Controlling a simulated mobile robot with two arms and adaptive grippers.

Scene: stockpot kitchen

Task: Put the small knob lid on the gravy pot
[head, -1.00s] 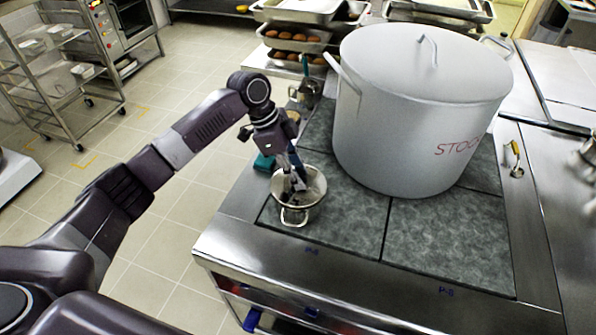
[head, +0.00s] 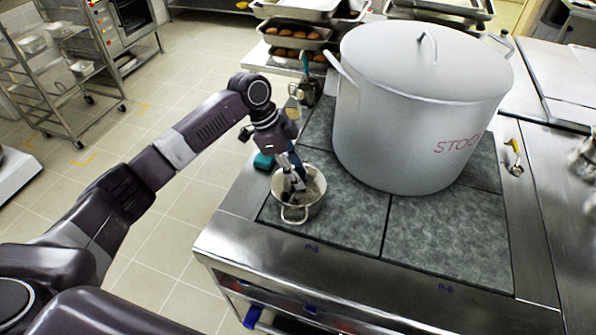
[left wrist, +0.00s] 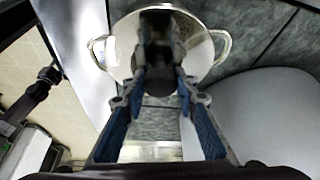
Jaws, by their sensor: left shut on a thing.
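The gravy pot (head: 294,214) is a small metal pot with loop handles on the front left cooking plate. My left gripper (head: 297,187) is above its mouth, pointing down. In the left wrist view my left gripper (left wrist: 158,82) is shut on the dark knob of the small knob lid (left wrist: 205,50). The lid is a shiny round disc over the pot, whose loop handles (left wrist: 224,44) stick out on both sides. Its edge is at about the pot's rim; I cannot tell whether it sits flat.
A large lidded stockpot (head: 415,135) stands close on the right of the gravy pot. A teal object (head: 264,161) lies behind my left gripper. A small container with a utensil (head: 306,90) stands farther back. The front right plate (head: 445,235) is clear.

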